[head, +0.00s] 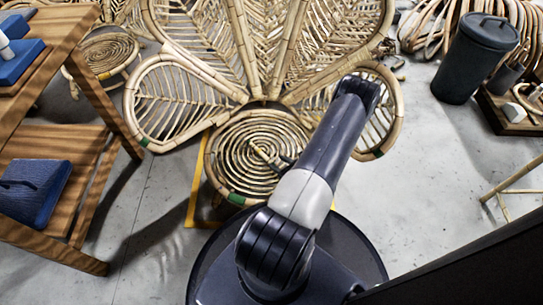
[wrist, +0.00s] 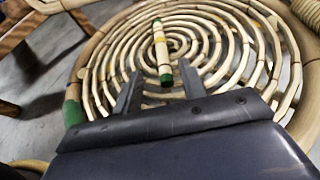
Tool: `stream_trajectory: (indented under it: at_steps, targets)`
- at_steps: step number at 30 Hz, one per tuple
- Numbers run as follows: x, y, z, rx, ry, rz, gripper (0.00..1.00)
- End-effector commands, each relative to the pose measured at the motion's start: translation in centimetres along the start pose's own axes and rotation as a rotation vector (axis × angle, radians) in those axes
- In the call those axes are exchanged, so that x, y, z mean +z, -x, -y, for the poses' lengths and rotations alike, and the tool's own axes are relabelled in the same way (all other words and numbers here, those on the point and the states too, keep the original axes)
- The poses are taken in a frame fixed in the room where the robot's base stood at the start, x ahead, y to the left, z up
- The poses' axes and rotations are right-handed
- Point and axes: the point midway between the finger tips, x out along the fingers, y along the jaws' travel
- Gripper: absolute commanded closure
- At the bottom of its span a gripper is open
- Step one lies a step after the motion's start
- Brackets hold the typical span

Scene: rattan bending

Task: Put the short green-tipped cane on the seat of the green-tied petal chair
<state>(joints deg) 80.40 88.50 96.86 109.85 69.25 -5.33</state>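The petal chair has a round spiral rattan seat (head: 232,167) and a fan of woven petals behind it. Green ties (head: 237,199) mark its frame, and one shows on the seat rim in the wrist view (wrist: 73,113). The short cane (wrist: 161,48), pale with green ends and a yellow band, appears to lie on the spiral seat; it is small in the head view (head: 262,154). My gripper (wrist: 160,72) is just above the seat with its fingers apart. The cane's near end shows between the fingers, with a gap on each side.
A wooden shelf table (head: 62,155) with blue objects stands at the left. A dark lidded bin (head: 474,62) and coiled cane bundles are at the upper right. A bamboo stand (head: 515,178) is at the right edge. Grey floor is clear between the chair and that stand.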

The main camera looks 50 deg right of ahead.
Motion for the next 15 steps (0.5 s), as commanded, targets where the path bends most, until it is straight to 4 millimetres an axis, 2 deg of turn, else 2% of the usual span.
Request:
stream_trajectory:
  at_steps: [1,6,15]
  targets:
    - [0.1,0.8,0.1,-0.004,-0.002,-0.001,0.6]
    - [0.1,2.2,0.1,-0.001,0.0,0.0,0.6]
    - [0.0,2.6,0.0,0.0,0.001,0.0,0.6]
